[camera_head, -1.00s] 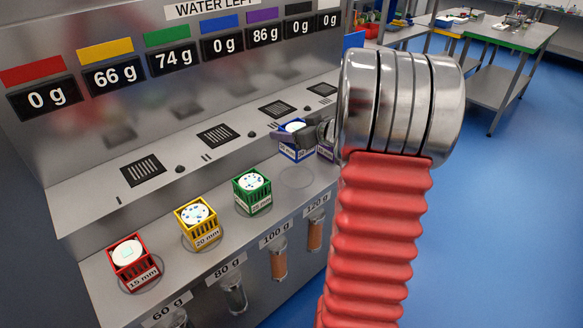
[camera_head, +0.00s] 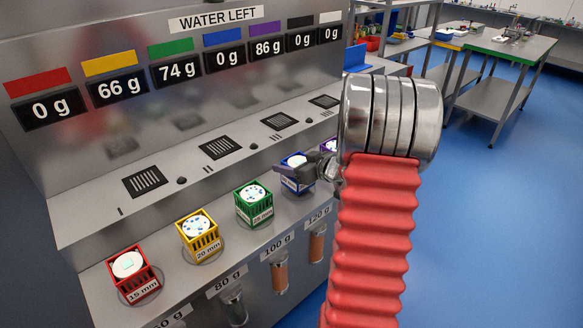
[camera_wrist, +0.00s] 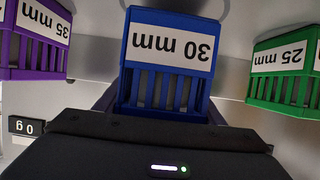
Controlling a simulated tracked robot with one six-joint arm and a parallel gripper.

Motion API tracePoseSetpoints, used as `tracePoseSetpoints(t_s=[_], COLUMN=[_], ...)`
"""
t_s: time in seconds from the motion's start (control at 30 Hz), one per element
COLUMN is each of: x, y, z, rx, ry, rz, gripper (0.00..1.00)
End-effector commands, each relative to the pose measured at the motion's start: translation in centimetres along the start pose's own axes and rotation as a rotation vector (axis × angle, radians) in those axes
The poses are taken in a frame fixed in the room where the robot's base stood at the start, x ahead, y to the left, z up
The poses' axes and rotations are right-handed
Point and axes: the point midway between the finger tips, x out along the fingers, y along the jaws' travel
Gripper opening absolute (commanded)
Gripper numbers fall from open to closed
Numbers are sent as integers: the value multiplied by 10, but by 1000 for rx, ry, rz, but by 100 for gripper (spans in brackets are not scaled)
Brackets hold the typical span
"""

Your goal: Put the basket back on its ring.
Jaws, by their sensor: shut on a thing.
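The blue basket (camera_head: 295,178) holds a white, dotted disc and stands low over the shelf, between the green and purple baskets. Its own ring is hidden under it in the head view, and I cannot tell whether its base touches the shelf. My gripper (camera_head: 303,169) reaches in from the right and is shut on the blue basket. In the wrist view the blue basket (camera_wrist: 166,85) fills the middle with its "30 mm" label upside down, and my gripper's fingers (camera_wrist: 160,108) are at its two sides.
The green basket (camera_head: 254,205) and purple basket (camera_head: 328,147) stand close on either side. The yellow basket (camera_head: 198,238) and red basket (camera_head: 132,275) sit on rings farther left. A steel panel with readouts rises behind the shelf (camera_head: 225,222).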

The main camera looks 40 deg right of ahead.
Motion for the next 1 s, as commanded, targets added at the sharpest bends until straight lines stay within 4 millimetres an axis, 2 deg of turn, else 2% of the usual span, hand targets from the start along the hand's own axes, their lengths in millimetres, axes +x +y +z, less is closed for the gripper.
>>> tracePoseSetpoints(t_s=[0.13,0.57,0.6,0.83,1.0], x=[6,8,8,8,8], y=[0,0,-1,-1,-1], z=[13,16,17,17,17], rx=[0,-1,0,0,0], ry=[2,3,1,1,1], rz=[0,-1,-1,-1,-1], gripper=[14,14,65,81,81])
